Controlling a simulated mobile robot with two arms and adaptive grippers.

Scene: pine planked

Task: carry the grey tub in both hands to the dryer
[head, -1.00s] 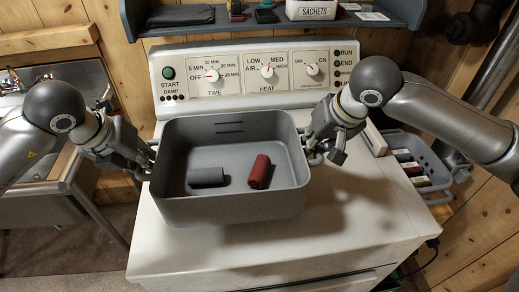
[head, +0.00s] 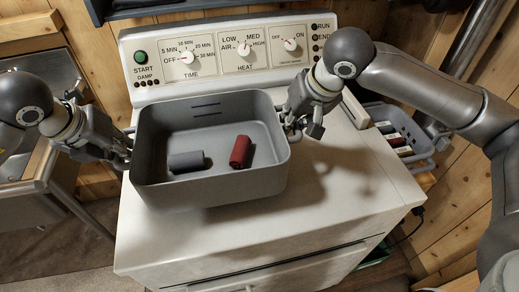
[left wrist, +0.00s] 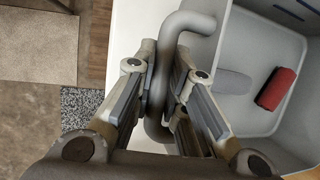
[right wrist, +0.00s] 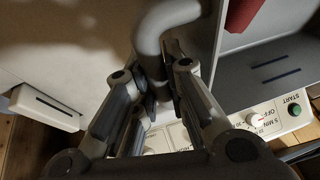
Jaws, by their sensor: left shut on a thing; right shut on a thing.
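The grey tub (head: 215,192) is over the top of the white dryer (head: 330,190), near its left side, in the head view. I cannot tell whether its base touches the top. A grey roll (head: 187,162) and a dark red roll (head: 240,151) lie inside it. My left gripper (head: 122,150) is shut on the tub's left handle, a bent grey bar (left wrist: 160,90) in the left wrist view. My right gripper (head: 290,125) is shut on the right handle, which also shows in the right wrist view (right wrist: 150,45).
The dryer's control panel (head: 215,58) with knobs stands behind the tub. A grey-blue basket (head: 405,140) with several items is at the right. A metal sink (head: 30,80) is at the left. The dryer top is clear to the right and in front.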

